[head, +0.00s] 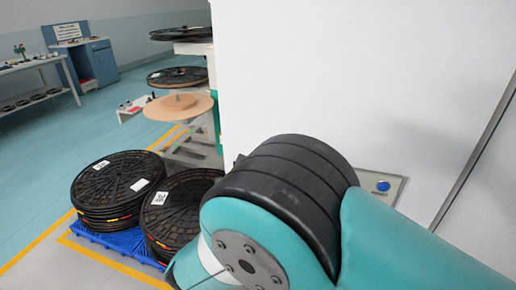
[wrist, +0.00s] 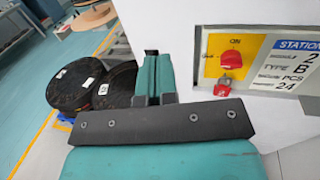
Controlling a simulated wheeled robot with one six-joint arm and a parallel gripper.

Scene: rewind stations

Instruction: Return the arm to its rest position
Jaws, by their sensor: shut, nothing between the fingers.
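My gripper (wrist: 157,75) shows in the wrist view, its teal fingers side by side and shut with nothing between them. It is in front of the white cabinet (wrist: 150,25), left of the yellow switch plate. In the head view my teal and black arm is bent across the lower right, and the gripper itself is hidden there. The same white cabinet (head: 330,70) stands behind the arm.
A yellow plate (wrist: 211,69) carries a red knob (wrist: 232,58) marked ON, beside a station sign (wrist: 290,68). Stacked black reels (head: 115,185) stand on a blue pallet (head: 120,240).

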